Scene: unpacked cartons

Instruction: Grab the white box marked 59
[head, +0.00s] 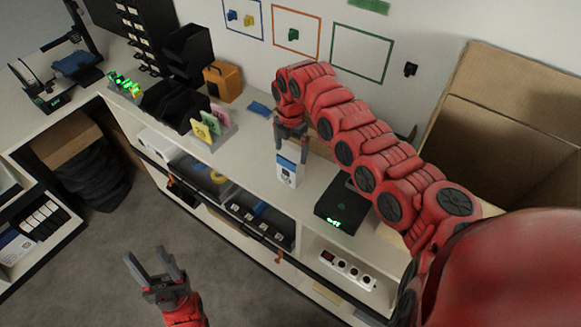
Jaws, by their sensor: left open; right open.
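A small white box (287,171) with a blue band and a dark picture stands upright on the counter (245,165), near its front edge. Any number on it is too small to read. My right gripper (290,153) points down at the box's top, with its fingers open at either side of it. I cannot tell whether the fingers touch the box. My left gripper (149,256) is open and empty, low over the floor in front of the counter.
A black device (338,205) with a green display stands right of the box. Green, pink and yellow cards (207,127) stand in a holder to the left. An orange case (222,81) and black bins are behind. A large open carton (500,110) is at right.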

